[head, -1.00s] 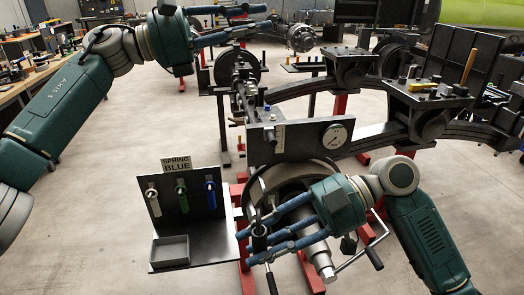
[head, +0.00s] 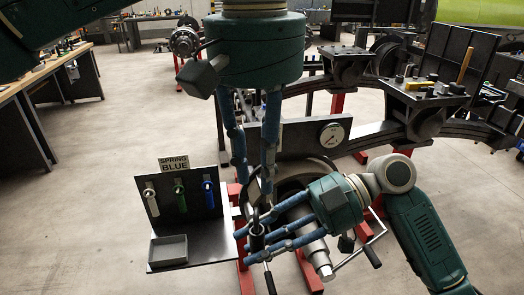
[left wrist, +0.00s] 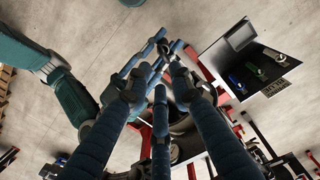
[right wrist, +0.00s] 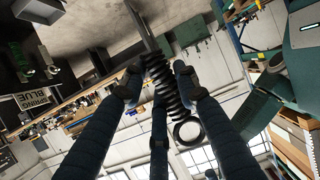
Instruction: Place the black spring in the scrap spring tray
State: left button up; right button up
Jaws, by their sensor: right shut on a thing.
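The black spring (right wrist: 163,85) stands out as a dark coil with a ring (right wrist: 186,130) at its end in the right wrist view. My right gripper (head: 256,238) is shut on it, and the fingers hide much of it in the head view. My left gripper (head: 256,187) points down just above the spring's upper end, with its fingers apart. In the left wrist view the ring (left wrist: 188,88) shows close to the left fingertips; I cannot tell if they touch it. A small grey tray (head: 169,251), seemingly empty, sits at the front left of the dark panel stand.
The panel (head: 205,243) carries white, green and blue hanging pieces under a "SPRING BLUE" sign (head: 174,163). Behind my grippers stands the axle assembly with a gauge (head: 332,135) and red stands. A crank handle (head: 372,256) sticks out right. Floor on the left is clear.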

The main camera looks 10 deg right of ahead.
aim_at(262, 230)
pick_arm(q)
notch_tip(262, 230, down, 10)
jog(key=shift+d+f, duration=0.1)
jog(key=shift+d, duration=0.05)
dwell(0.3)
grip_shut()
jog(key=shift+d, duration=0.1)
pick_arm(e)
jog(key=o, duration=1.3)
